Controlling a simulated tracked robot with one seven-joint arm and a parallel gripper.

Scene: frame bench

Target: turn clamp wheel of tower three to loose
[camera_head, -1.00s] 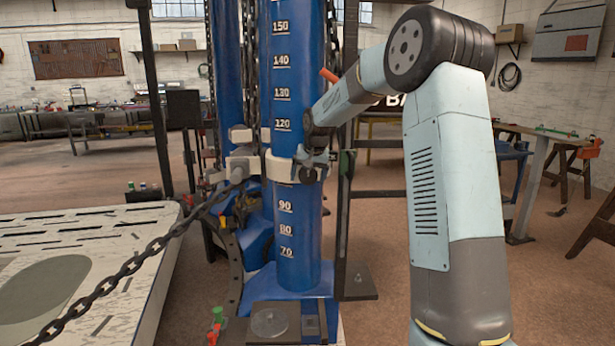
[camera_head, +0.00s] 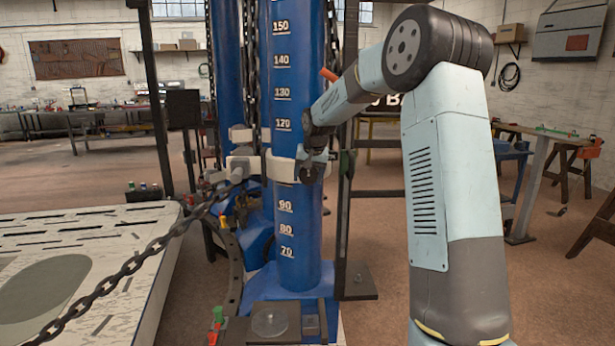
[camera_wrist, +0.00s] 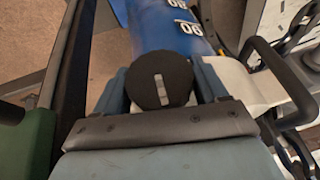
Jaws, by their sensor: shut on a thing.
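The blue tower (camera_head: 293,230), with a white height scale, stands mid-picture in the head view. A cream clamp collar (camera_head: 281,168) wraps it just below the 120 mark. The clamp wheel (camera_wrist: 160,84) is a dark round knob with a pale bar mark, running nearly upright in the wrist view. My gripper (camera_wrist: 162,86) is shut on this wheel, one blue-grey finger on each side. In the head view my gripper (camera_head: 313,165) is at the collar's right front and hides most of the wheel. No tower number is readable.
A heavy chain (camera_head: 130,265) runs from the collar down to the left. A slotted pale table (camera_head: 90,220) stands at left. A dark upright post (camera_head: 345,200) is close right of the tower. A second blue tower (camera_head: 228,70) stands behind left.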

